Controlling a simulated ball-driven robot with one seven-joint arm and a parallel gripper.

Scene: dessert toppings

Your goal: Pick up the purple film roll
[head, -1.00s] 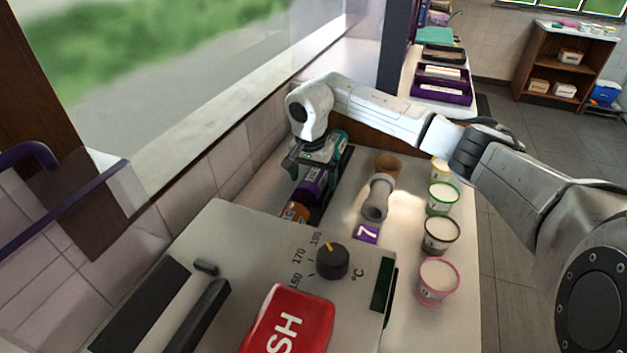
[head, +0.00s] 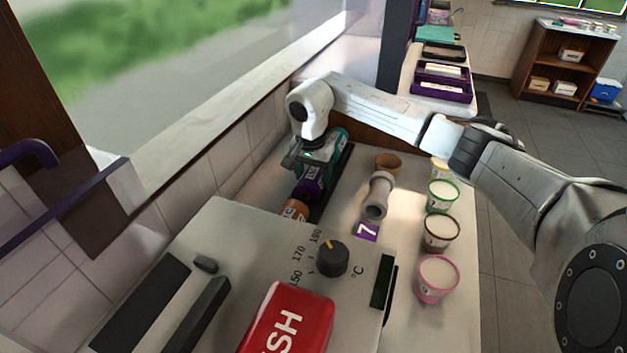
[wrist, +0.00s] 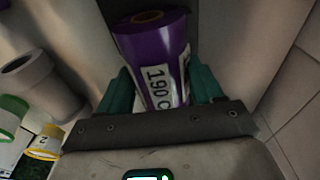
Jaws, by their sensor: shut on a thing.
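The purple film roll (wrist: 152,50) shows in the wrist view with a white label reading "190 C". My gripper (wrist: 160,88) has a teal finger on each side of it and is shut on it. In the head view the purple roll (head: 309,189) is below my gripper (head: 308,168) at the back of the counter, partly hidden by it. I cannot tell whether the roll touches the dark rack (head: 327,192) around it.
An orange roll (head: 294,210) is just in front of the purple one and a teal roll (head: 340,139) behind. A grey cylinder (head: 377,194), a brown cone cup (head: 388,163) and several tubs (head: 443,195) stand to the right. The tiled wall is close on the left.

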